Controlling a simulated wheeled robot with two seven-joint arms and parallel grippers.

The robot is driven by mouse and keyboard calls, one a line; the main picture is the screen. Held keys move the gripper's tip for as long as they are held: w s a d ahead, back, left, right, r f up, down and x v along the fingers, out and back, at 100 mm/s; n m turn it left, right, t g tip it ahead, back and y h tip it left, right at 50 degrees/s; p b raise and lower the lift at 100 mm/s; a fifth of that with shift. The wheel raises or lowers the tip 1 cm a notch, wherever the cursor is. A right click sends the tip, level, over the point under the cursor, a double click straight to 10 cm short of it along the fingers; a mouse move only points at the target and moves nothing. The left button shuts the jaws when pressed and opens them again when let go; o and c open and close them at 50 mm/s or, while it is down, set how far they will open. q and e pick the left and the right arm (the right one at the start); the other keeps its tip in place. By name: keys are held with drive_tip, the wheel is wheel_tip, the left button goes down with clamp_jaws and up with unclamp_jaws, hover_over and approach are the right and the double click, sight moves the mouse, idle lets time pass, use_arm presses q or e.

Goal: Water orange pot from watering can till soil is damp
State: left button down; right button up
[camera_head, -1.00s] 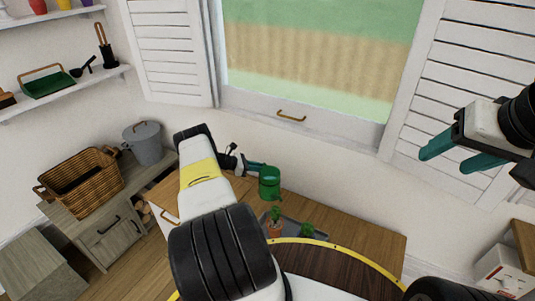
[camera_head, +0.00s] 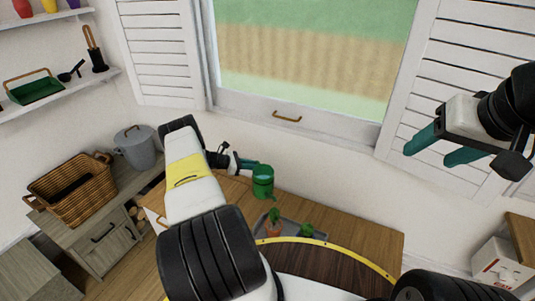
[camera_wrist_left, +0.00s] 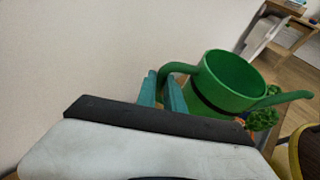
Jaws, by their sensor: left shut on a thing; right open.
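A green watering can (camera_head: 263,184) is at the wooden table's left part in the head view. My left gripper (camera_head: 250,165) is shut on its handle, and the can also shows in the left wrist view (camera_wrist_left: 232,80) with its spout to the right. An orange pot (camera_head: 273,231) with a green plant stands on a grey tray (camera_head: 296,229), to the lower right of the can. A second plant (camera_head: 306,229) is on the tray beside it. The soil is too small to judge. My right gripper (camera_head: 437,151) is open and empty, high at the right.
The wooden table (camera_head: 365,237) is bare to the right of the tray. A wicker basket (camera_head: 70,190) and a grey lidded bucket (camera_head: 138,147) stand on a low cabinet at the left. A window with shutters is behind.

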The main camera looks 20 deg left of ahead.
use_arm(q)
wheel_tip(320, 180, up, 7)
drive_tip(key=m+t, duration=0.1)
drive_tip(key=m, duration=0.1)
drive_tip(key=shift+s+d+t+y, duration=0.2)
drive_tip(key=shift+d+t+y, duration=0.1)
drive_tip(key=shift+y, duration=0.1)
idle(1.4)
drive_tip(key=shift+r, duration=0.2)
wheel_tip(320, 180, down, 9)
drive_tip(key=n+g+h, duration=0.1)
drive_tip(key=n+g, duration=0.1)
drive_tip(key=shift+w+a+f+n, duration=0.15)
drive_tip(key=shift+a+n, duration=0.1)
drive_tip(key=shift+n, duration=0.05)
idle(0.4)
drive_tip(key=shift+r, duration=2.05)
